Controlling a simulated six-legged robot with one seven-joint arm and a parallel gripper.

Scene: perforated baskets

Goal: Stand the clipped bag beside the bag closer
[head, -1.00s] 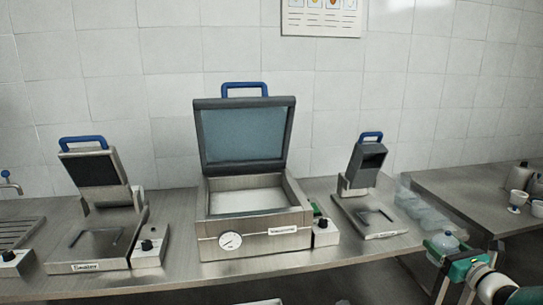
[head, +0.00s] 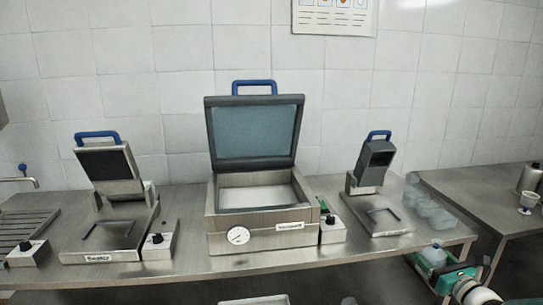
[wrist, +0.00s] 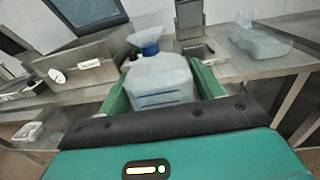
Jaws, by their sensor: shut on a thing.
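A translucent pale bag (wrist: 160,82) with a blue gathered top (wrist: 147,38) is between the green fingers of my gripper (wrist: 161,84) in the wrist view. My gripper is shut on it. In the head view the bag (head: 434,255) and my gripper (head: 440,267) are low at the right, beside the bench's right end. The bag looks roughly upright. A small blue-handled machine (head: 377,165) stands at the bench's right. Another machine (head: 110,180), labelled like "Sealer", stands at the left. I cannot tell which machine is the bag closer.
A large open-lidded machine (head: 255,225) stands mid-bench with a control box (head: 333,230) beside it. Clear containers or bags (head: 432,212) sit at the bench's right end. A second table (head: 480,190) with cups is at the right. Bench gaps between machines are narrow.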

